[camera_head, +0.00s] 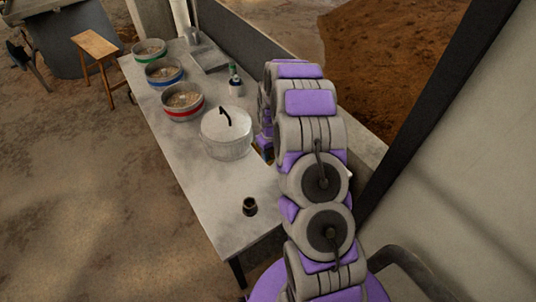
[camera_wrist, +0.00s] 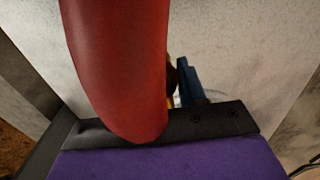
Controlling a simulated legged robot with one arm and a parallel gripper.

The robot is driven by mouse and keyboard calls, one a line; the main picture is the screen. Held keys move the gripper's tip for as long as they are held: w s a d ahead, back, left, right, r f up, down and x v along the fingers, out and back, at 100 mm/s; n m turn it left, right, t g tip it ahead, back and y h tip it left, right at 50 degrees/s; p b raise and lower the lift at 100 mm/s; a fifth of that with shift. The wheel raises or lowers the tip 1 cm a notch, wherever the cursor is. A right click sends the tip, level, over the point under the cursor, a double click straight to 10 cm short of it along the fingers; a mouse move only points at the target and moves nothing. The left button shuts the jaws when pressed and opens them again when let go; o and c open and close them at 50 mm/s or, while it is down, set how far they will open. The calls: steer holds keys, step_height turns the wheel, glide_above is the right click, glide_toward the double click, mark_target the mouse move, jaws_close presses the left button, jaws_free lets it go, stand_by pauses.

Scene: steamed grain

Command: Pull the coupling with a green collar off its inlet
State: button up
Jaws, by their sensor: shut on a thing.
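In the wrist view a thick, smooth red body (camera_wrist: 120,65) fills the middle left and hides most of what lies beyond it. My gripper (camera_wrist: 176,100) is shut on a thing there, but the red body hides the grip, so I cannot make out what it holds. A blue part (camera_wrist: 187,78) and a sliver of yellow show just right of the red body. I see no green collar in the wrist view. In the head view my gripper end is low behind the lidded pot, largely hidden by my arm. The inlet cannot be made out.
A pale table (camera_head: 205,205) bears a lidded metal pot (camera_head: 226,140) and a small dark cup (camera_head: 250,207). Farther back are bowls with red (camera_head: 183,112), blue (camera_head: 165,80) and green (camera_head: 149,54) bands. The front left tabletop is clear.

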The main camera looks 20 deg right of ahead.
steer(key=shift+a, duration=0.1)
jaws_close()
steer(key=shift+r, duration=0.1)
steer(key=shift+r+p, duration=0.8)
steer(key=shift+r, duration=2.1)
